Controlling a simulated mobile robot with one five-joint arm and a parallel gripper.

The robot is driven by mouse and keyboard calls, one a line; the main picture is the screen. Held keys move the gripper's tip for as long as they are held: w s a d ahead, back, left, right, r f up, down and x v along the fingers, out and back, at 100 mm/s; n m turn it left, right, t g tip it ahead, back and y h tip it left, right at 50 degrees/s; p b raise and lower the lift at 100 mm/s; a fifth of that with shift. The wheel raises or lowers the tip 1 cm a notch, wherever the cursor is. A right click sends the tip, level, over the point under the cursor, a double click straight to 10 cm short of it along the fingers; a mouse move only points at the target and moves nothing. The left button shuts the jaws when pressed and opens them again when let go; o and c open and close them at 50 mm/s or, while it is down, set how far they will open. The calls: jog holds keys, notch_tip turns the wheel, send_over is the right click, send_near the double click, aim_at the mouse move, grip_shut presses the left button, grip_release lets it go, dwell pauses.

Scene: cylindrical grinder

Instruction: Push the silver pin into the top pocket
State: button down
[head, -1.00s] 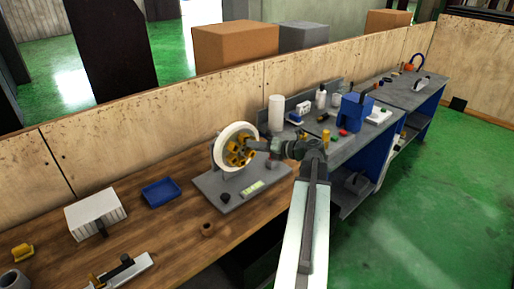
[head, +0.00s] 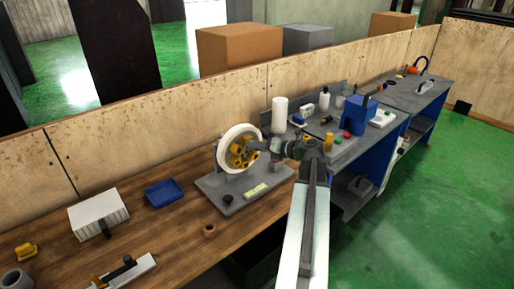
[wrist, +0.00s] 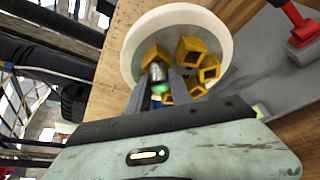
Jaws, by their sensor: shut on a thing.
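The white wheel (head: 222,152) stands upright on a grey base plate and carries several yellow square pockets (head: 236,156). In the wrist view the wheel rim (wrist: 218,35) surrounds the yellow pockets (wrist: 190,48). My gripper (head: 256,147) is at the face of the wheel. In the wrist view my gripper (wrist: 166,82) is shut on the silver pin (wrist: 158,71), whose far end is at a yellow pocket (wrist: 154,54). I cannot tell whether the end is inside it. A green band shows between the fingers below the pin.
The grey base plate (head: 228,198) holds a black knob (head: 227,199) and a small labelled block. A blue tray (head: 164,193) and a white box (head: 97,213) lie left on the wooden bench. A white cylinder (head: 279,115) and a blue block (head: 357,114) stand beyond on the grey bench.

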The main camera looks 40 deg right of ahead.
jog(key=c, duration=1.1)
grip_release()
jog(key=p+v, duration=0.2)
jog(key=v, duration=0.5)
jog(key=shift+s+d, duration=0.1)
jog(key=shift+s, duration=0.25)
